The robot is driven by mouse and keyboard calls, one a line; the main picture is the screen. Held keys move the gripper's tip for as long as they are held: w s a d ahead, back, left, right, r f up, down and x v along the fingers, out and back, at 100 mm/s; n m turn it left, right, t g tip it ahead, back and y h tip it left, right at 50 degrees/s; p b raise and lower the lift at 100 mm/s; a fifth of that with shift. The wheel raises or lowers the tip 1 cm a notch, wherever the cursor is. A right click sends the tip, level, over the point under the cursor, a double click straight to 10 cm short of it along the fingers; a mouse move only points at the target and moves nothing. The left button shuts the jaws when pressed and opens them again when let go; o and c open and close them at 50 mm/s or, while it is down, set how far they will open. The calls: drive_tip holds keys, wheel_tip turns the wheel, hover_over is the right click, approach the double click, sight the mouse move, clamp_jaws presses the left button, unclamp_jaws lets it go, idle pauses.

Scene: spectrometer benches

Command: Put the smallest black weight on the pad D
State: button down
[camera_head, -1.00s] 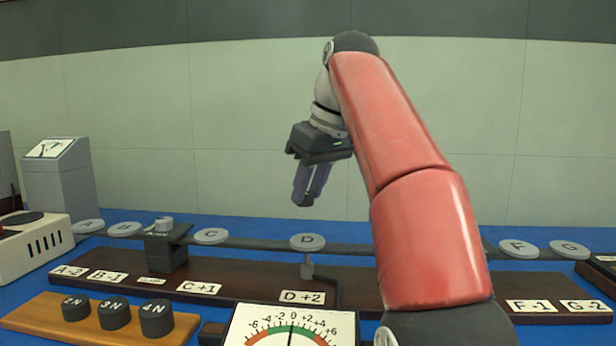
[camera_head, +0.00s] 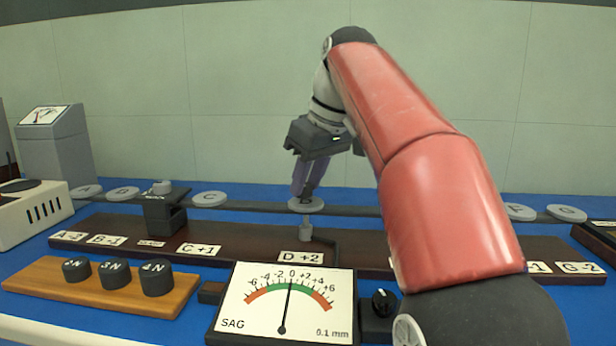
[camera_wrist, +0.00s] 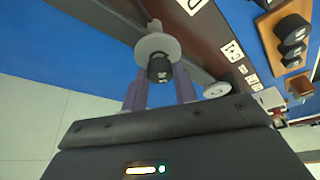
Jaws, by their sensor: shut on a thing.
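My gripper (camera_head: 304,192) points down over pad D and is shut on a small black weight. The weight (camera_wrist: 159,68) shows between the purple fingertips in the wrist view, with a pale mark on its side. Pad D (camera_wrist: 158,42) is a round grey disc directly under it; in the head view the pad (camera_head: 306,206) sits on the long dark beam above the "D +2" label. Whether the weight touches the pad, I cannot tell. In the head view the fingers mostly hide the weight.
Several larger black weights stand on a wooden tray (camera_head: 40,278) at the front left. A SAG dial (camera_head: 284,300) stands in front, its needle near 0. A dark block (camera_head: 165,210) clamps the beam left of pad C (camera_head: 209,198). My red arm hides the beam right of D.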

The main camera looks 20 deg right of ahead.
drive_tip(key=shift+f+b, duration=0.35)
drive_tip(key=shift+f, duration=0.1)
drive_tip(key=c, duration=1)
unclamp_jaws()
drive_tip(key=shift+c, duration=0.2)
